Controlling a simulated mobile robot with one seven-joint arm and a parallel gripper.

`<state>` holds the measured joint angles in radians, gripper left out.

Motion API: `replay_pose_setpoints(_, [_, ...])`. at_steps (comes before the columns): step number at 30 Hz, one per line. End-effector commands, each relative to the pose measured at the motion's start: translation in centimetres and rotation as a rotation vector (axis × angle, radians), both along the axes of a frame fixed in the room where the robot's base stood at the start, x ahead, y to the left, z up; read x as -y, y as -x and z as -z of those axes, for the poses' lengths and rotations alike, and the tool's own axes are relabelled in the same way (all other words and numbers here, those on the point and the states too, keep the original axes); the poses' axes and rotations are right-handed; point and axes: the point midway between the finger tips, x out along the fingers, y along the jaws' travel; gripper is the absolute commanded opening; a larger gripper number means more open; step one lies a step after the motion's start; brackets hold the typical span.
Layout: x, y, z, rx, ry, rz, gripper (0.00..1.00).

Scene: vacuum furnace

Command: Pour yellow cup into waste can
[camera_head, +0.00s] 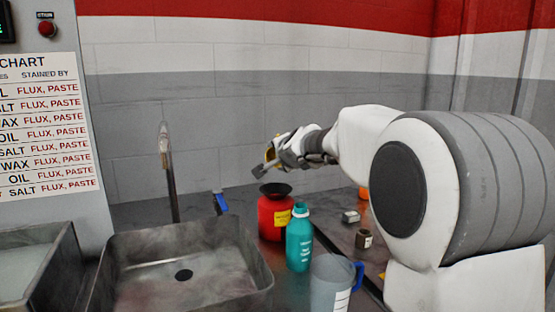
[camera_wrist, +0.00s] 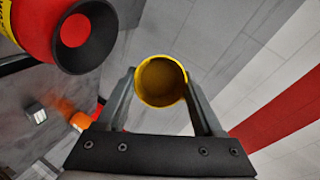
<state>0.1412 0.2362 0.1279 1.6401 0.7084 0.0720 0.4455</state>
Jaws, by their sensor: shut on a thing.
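My gripper (camera_wrist: 160,95) is shut on the yellow cup (camera_wrist: 160,80), whose round mouth shows between the two fingers in the wrist view. The cup's inside looks brownish yellow; I cannot tell whether it holds anything. In the head view my gripper (camera_head: 270,162) is above the red waste can (camera_head: 272,217), and only a bit of yellow shows beside the fingers. The can has a black funnel top and a yellow label. In the wrist view the waste can (camera_wrist: 47,30) is at the upper left, apart from the cup.
A teal bottle (camera_head: 299,240) stands close in front of the waste can. A grey jug (camera_head: 330,283) with a blue handle stands nearer. A metal sink (camera_head: 255,262) with a faucet (camera_head: 168,170) is to the left. Small blocks (camera_head: 350,217) lie to the right.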

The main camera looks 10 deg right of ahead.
Motion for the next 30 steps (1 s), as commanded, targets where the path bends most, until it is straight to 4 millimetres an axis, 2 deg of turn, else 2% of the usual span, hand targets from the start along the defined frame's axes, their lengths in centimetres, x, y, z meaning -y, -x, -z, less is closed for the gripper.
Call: replay_pose_setpoints(30, [-0.04,0.12,0.03,0.043,0.015,0.0,0.0])
